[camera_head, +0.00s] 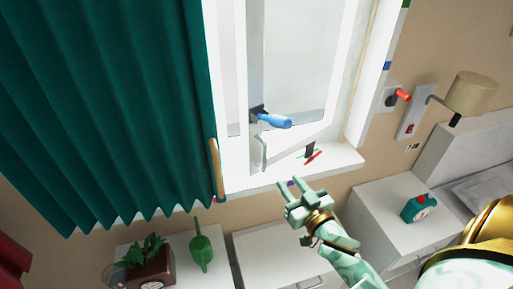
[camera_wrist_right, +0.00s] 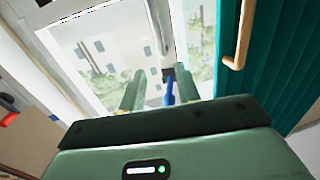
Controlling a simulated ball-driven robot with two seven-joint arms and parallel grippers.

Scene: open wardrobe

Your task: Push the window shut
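The white-framed window (camera_head: 306,131) stands ajar in the head view, its lower sash edge angled away from the fixed frame and over the sill (camera_head: 245,180). Its blue handle (camera_head: 274,120) sticks out from the sash's left side. My right gripper (camera_head: 290,184) is below the sash, in front of the sill, apart from the window. In the right wrist view my right gripper's two fingers (camera_wrist_right: 160,90) are spread with nothing held. The blue handle (camera_wrist_right: 170,88) shows beyond and between them, with the glass (camera_wrist_right: 105,62) behind. My left gripper is out of view.
A green curtain (camera_head: 100,100) hangs left of the window, beside a wooden rod (camera_head: 216,170). A small red item (camera_head: 313,157) lies on the sill. A plant (camera_head: 148,252) and green watering can (camera_head: 201,249) stand lower left; a green clock (camera_head: 418,208) sits on the right cabinet.

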